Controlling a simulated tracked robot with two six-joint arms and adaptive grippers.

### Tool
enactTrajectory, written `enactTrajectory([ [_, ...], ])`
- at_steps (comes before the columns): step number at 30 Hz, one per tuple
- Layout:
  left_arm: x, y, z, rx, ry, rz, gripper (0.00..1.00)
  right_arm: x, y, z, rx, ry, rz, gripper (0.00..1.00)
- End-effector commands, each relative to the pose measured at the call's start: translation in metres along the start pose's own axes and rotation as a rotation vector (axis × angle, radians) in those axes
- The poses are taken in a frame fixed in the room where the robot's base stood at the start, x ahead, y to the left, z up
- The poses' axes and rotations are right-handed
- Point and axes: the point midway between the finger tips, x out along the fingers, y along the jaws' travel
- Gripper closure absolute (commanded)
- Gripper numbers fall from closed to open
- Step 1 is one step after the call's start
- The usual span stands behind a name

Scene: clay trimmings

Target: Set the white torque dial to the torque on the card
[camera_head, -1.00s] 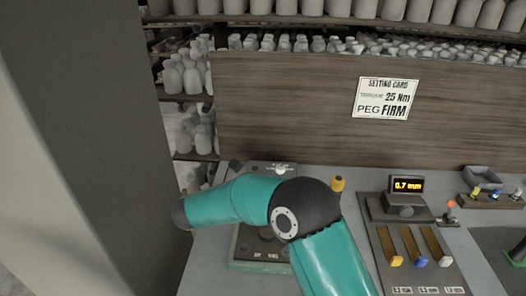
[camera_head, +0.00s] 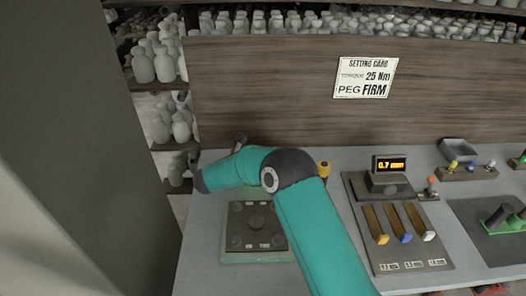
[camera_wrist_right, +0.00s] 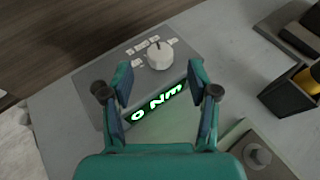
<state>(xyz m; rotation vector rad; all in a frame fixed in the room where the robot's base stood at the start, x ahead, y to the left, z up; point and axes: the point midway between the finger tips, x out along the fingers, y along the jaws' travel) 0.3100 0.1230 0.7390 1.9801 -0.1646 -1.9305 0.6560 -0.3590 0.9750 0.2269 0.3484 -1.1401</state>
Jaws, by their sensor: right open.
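The setting card (camera_head: 366,77) on the wooden back panel reads torque 25 Nm, peg FIRM. In the right wrist view, the white torque dial (camera_wrist_right: 159,56) sits on a grey plate with several small labels around its far side. A green-lit display (camera_wrist_right: 158,103) below it reads 0 Nm. My right gripper (camera_wrist_right: 158,91) is open and empty, its fingers either side of the display, with the dial just beyond the fingertips. In the head view my teal right arm hides the dial and most of its plate. My left gripper is not in view.
A slider unit (camera_head: 402,238) with a 0.7 mm display (camera_head: 391,164) stands to the right. A yellow-topped handle (camera_head: 323,170) stands close by my arm. Bottle shelves are behind.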

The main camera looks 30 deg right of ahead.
Motion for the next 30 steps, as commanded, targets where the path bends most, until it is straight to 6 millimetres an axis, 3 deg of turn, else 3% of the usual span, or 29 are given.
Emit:
enactTrajectory([
  [3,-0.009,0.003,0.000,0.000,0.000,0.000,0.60,0.022,-0.001,0.001,-0.001,0.001,-0.002,0.40],
  [9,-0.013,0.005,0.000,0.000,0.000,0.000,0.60,0.043,0.001,0.001,-0.001,0.000,0.001,0.40],
  [21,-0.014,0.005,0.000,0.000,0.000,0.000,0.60,0.049,0.001,0.000,-0.001,0.000,0.002,0.42],
  [30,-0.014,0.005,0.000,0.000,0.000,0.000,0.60,0.049,0.001,0.000,-0.001,0.000,0.002,0.92],
])
